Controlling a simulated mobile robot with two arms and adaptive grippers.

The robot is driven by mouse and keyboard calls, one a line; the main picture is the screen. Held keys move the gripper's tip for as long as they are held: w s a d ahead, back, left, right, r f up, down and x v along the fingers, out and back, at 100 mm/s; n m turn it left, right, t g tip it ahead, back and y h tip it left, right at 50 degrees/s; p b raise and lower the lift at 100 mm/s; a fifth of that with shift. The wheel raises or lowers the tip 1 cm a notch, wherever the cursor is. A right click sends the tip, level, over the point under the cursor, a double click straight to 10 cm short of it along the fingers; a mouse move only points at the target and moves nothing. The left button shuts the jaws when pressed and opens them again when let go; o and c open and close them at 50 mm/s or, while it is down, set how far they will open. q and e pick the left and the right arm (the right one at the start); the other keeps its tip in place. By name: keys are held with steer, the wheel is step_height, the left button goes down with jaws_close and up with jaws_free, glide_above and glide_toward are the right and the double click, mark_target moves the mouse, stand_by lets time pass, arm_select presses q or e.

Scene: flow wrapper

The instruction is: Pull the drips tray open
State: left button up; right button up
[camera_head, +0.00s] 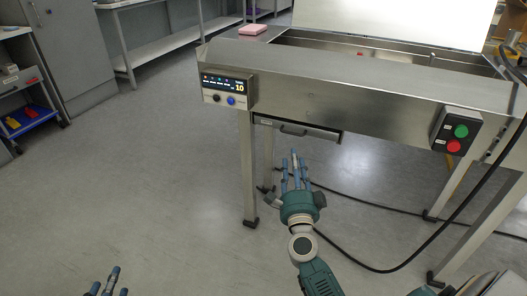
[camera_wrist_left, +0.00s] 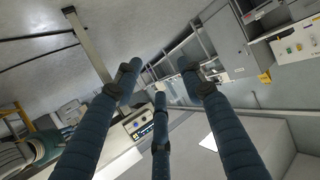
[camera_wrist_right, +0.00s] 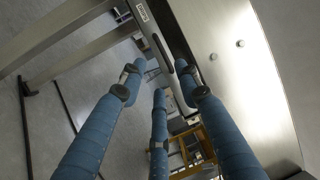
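The drips tray (camera_head: 318,134) is a flat metal drawer under the front of the steel machine, with a dark bar handle (camera_head: 293,132) on its front. It looks closed or nearly so. My right gripper (camera_head: 295,158) is open and empty, with its blue fingers pointing up toward the tray, just below the handle in the head view. In the right wrist view the handle (camera_wrist_right: 162,52) lies beyond and between the spread fingers; contact cannot be told. My left gripper (camera_head: 110,283) is open and empty at the bottom left, away from the machine.
The machine has a display panel (camera_head: 228,90) at its left and a box with green and red buttons (camera_head: 456,131) at its right. Its legs (camera_head: 248,170) stand near my right arm. A black cable (camera_head: 395,268) crosses the floor.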

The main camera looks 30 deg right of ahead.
steer(key=b, duration=0.1)
glide_toward(291, 128)
steer(key=x, duration=0.4)
steer(key=shift+w, duration=0.25)
arm_select(q)
step_height(291, 128, up, 8)
steer(key=w+d+t+h, duration=0.1)
steer(key=w+t, duration=0.1)
steer(key=t, duration=0.1)
steer(key=shift+w+d+f+t, duration=0.15)
steer(key=shift+d+f+t, duration=0.1)
steer(key=shift+d+t, duration=0.05)
arm_select(e)
steer(key=shift+w+d+r, duration=0.15)
steer(key=shift+w+d, duration=0.05)
steer(key=shift+w, duration=0.15)
steer(key=shift+c, duration=0.2)
jaws_close()
